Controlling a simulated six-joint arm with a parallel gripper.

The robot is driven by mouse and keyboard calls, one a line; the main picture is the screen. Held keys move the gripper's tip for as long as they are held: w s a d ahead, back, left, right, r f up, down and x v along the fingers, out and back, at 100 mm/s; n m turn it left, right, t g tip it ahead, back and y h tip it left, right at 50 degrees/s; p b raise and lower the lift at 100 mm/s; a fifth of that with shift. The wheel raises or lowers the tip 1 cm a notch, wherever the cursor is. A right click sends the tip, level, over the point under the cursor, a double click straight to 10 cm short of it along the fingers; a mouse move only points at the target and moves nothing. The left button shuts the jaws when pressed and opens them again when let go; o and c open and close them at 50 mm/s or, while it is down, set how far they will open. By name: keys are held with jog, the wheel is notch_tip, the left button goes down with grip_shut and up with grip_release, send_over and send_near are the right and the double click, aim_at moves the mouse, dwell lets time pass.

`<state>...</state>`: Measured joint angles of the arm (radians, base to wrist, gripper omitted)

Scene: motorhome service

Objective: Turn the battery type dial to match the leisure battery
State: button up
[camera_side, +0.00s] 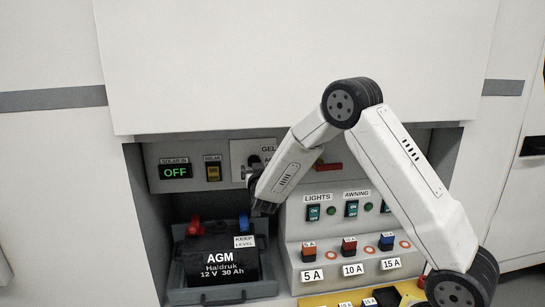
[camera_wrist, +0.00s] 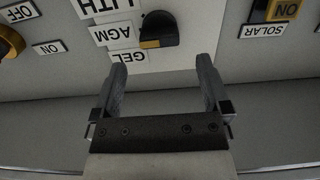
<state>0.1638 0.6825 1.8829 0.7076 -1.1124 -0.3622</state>
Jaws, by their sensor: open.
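The battery type dial is a black knob (camera_wrist: 158,30) with a yellow mark on its edge. In the upside-down wrist view, LITH, AGM and GEL labels sit left of it; I cannot tell surely which label it points to. In the side view its white plate (camera_side: 238,150) is partly hidden by my arm. The leisure battery (camera_side: 222,287) is black, in a grey tray, and reads AGM, Haldruk, 12 V 30 Ah. My gripper (camera_wrist: 161,75) is open and empty, its fingertips spread on either side just short of the dial, apart from it.
A yellow solar switch (camera_side: 213,172) and an OFF display (camera_side: 176,172) are left of the dial. A red-handled switch (camera_side: 327,168) is to its right. Light and awning switches (camera_side: 313,212) and several coloured fuses (camera_side: 349,246) lie lower right. The battery has red and blue terminals.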

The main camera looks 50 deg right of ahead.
jog(key=shift+v, duration=1.4)
jog(key=shift+a, duration=0.1)
jog(key=s+a+f+n+g+y, duration=0.1)
jog(key=s+a+f+n+y, duration=0.15)
jog(key=a+y, duration=0.3)
jog(key=s+a+f+n+g+y, duration=0.1)
jog(key=s+a+f+n+y, duration=0.15)
jog(key=s+a+y, duration=0.35)
jog(key=s+a+f+n+g, duration=0.1)
jog(key=s+a+n+g, duration=0.1)
jog(key=s, duration=0.6)
jog(key=s+a+f+n+g+y, duration=0.1)
jog(key=s+a+f+n+g, duration=0.1)
jog(key=s+a+g, duration=0.2)
jog(key=s+g, duration=0.2)
jog(key=s, duration=0.2)
jog(key=shift+s, duration=0.3)
jog(key=shift+f, duration=0.15)
